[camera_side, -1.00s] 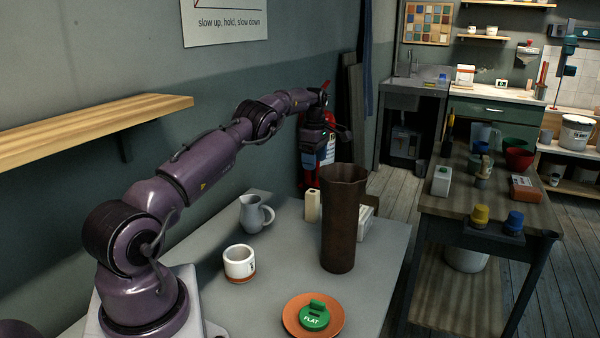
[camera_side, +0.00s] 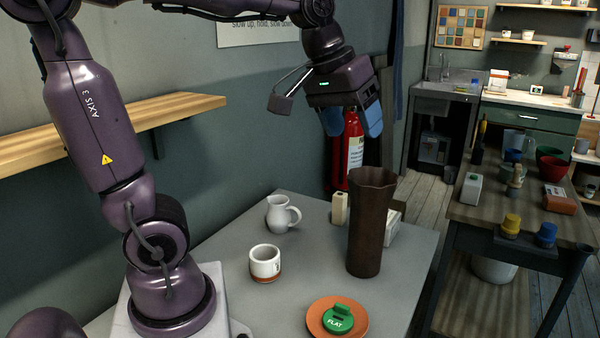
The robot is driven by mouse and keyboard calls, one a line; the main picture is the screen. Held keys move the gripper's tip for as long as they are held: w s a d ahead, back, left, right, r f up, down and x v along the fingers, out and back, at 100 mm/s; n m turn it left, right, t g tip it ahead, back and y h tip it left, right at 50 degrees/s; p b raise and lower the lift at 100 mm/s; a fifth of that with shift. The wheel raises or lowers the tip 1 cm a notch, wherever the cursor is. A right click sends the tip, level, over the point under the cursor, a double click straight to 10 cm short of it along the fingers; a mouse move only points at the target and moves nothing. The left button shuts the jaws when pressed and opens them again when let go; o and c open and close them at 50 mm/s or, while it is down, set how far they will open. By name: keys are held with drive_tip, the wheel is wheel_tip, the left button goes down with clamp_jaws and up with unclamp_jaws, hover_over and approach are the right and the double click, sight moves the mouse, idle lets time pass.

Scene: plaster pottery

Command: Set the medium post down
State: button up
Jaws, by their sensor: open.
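My gripper (camera_side: 352,122) is open, with its two blue fingers spread and pointing down. It is raised above the back of the grey table, and in the picture it sits above the tall brown vase. I see nothing between the fingers. A small cream upright block (camera_side: 340,208), which looks like a post, stands on the table just left of the vase. Its lower part shows, and it is well below my gripper and apart from it. I cannot tell its size class. No other post can be made out.
The tall brown vase (camera_side: 370,230) stands on the grey table (camera_side: 215,245), partly hiding a white box (camera_side: 391,226). A grey jug (camera_side: 281,213), a white mug (camera_side: 265,262) and a terracotta saucer (camera_side: 318,326) with a green "FLAT" piece (camera_side: 338,320) stand nearby. A wooden shelf (camera_side: 100,135) juts from the wall.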

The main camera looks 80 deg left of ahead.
drive_tip(key=s+d+f+m+t, duration=0.1)
drive_tip(key=s+d+f+m, duration=0.4)
drive_tip(key=s, duration=0.4)
drive_tip(key=shift+s+d+m, duration=0.25)
drive_tip(key=shift+m, duration=0.45)
